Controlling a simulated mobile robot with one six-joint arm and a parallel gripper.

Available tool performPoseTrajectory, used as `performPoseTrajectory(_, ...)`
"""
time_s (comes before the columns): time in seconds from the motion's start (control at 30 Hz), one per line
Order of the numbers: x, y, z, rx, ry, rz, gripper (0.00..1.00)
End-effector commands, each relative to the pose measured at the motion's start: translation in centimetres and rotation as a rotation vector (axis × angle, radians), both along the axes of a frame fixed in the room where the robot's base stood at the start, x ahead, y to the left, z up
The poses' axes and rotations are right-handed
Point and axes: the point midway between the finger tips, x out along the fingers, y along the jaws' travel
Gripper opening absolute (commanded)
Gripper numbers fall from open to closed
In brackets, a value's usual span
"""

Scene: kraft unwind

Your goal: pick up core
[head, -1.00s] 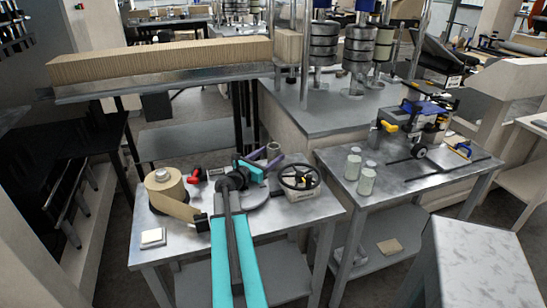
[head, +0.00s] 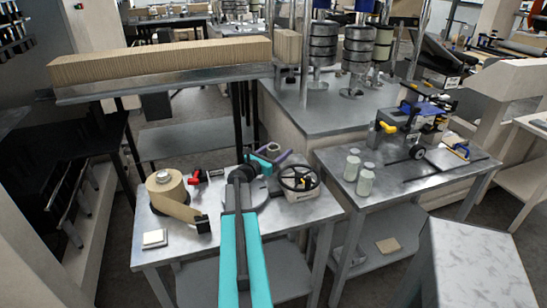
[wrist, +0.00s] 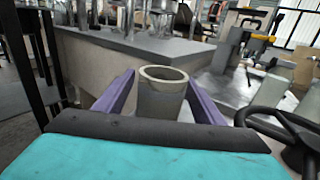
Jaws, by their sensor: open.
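The core is a grey, hollow, open-topped tube. In the head view the core (head: 273,147) stands near the back edge of the left metal table. In the wrist view the core (wrist: 161,98) is upright in the middle, with its pale rim facing up. My gripper (head: 275,157) is open at the core in the head view. In the wrist view its purple fingers (wrist: 160,84) lie one on each side of the core, with the core between them. I cannot tell whether either finger touches it. The core's lower part is hidden behind my gripper.
A black handwheel (head: 299,178) stands close to the right of my gripper. A brown paper roll (head: 165,185) and a red-handled tool (head: 198,177) are to the left. The right table (head: 395,190) holds two pale jars (head: 365,180). A pale block (head: 153,238) lies at front left.

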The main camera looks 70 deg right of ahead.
Motion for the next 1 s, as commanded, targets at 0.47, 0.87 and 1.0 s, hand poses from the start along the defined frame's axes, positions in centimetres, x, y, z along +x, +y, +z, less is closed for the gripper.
performPoseTrajectory(0.47,-0.1,-0.36,-0.02,0.0,0.0,0.001,0.63)
performPoseTrajectory(0.87,-0.05,-0.34,-0.01,0.0,0.0,0.001,0.26)
performPoseTrajectory(1.0,-0.04,-0.33,0.0,0.0,0.0,0.001,0.18)
